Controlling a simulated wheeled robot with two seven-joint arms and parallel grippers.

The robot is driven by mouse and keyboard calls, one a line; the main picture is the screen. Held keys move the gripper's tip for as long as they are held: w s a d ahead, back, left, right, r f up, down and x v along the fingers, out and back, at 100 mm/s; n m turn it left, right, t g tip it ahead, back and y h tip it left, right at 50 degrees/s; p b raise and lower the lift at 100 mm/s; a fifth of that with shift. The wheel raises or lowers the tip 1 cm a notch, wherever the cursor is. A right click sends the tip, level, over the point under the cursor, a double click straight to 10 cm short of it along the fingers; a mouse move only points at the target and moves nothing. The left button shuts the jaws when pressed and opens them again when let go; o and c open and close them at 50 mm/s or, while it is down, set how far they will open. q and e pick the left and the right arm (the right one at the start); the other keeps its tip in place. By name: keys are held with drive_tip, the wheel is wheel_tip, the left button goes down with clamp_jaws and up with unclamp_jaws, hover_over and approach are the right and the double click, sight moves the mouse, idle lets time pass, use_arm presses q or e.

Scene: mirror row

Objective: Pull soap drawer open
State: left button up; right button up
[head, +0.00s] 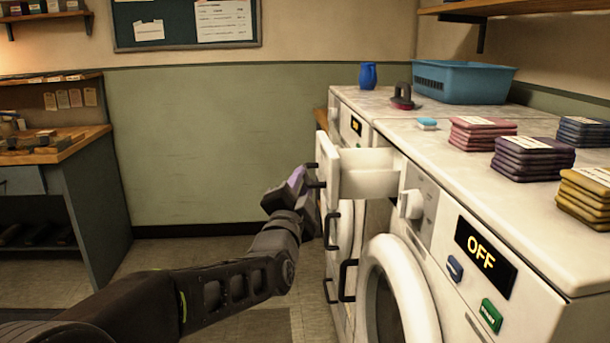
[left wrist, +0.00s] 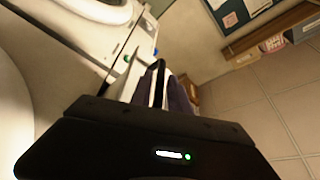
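The soap drawer (head: 368,183) is a white box at the top left of the near washing machine's front. It stands well out from the machine, and its inside shows from above. Its dark bar handle (head: 316,184) is on the front face. My left gripper (head: 307,178), with purple fingers, is at this handle in the head view. In the left wrist view the dark handle (left wrist: 160,78) runs between the fingers (left wrist: 165,95), which look closed on it; the exact contact is partly hidden. My right gripper is in neither view.
The near washer (head: 455,215) has a round door, a knob and an OFF display. Folded cloth stacks (head: 533,158), a blue basket (head: 465,82), a blue jug (head: 368,76) and a brush (head: 402,97) stand on top. A workbench (head: 80,150) is at left. The floor between is clear.

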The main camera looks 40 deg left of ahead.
use_arm(q)
drive_tip(key=v, duration=0.4)
drive_tip(key=shift+d, duration=0.1)
drive_tip(key=shift+s, duration=0.1)
idle(0.4)
